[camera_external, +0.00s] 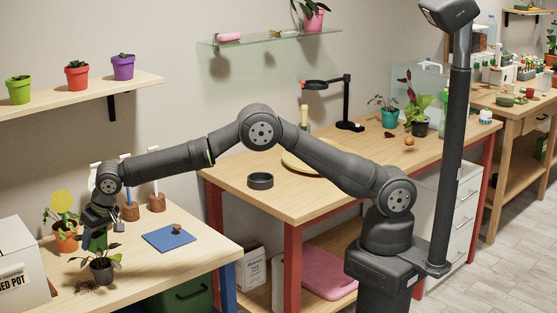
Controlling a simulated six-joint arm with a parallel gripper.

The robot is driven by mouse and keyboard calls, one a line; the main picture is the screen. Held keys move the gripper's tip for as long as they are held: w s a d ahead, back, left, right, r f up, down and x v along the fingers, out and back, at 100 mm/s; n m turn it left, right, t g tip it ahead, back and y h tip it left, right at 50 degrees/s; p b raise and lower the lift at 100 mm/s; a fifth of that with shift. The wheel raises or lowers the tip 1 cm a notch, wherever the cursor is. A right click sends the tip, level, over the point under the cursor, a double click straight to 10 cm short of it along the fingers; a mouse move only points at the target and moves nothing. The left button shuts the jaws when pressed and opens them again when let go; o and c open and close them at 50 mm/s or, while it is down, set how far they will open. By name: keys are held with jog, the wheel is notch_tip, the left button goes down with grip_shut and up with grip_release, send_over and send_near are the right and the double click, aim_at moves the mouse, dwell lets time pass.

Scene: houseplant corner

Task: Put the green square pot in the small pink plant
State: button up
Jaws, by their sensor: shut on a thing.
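My gripper (102,224) is at the left table, pointing down, shut on a small dark green object, which looks like the green square pot (96,241). The pot is partly hidden by the fingers and by leaves in front. Just in front of it stands a leafy plant in a dark pot (102,269); I cannot tell whether the two touch. A pink pot with a leafy plant (313,20) stands on the glass shelf, far from my gripper. I cannot tell which plant is the small pink plant.
An orange pot (66,239) with a yellow flower stands left of my gripper. A blue mat (172,238) with a small brown object lies to the right, brown-based items (156,202) behind. A white box (22,264) fills the left corner. Loose soil (87,287) lies in front.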

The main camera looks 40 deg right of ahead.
aim_at(97, 250)
jog(key=shift+f, duration=1.75)
jog(key=shift+d+f, duration=0.1)
jog(key=shift+f, duration=0.05)
jog(key=shift+f, duration=0.4)
jog(key=o, duration=1)
jog(key=shift+r, duration=0.3)
jog(key=v, duration=1.2)
jog(key=shift+r, duration=0.25)
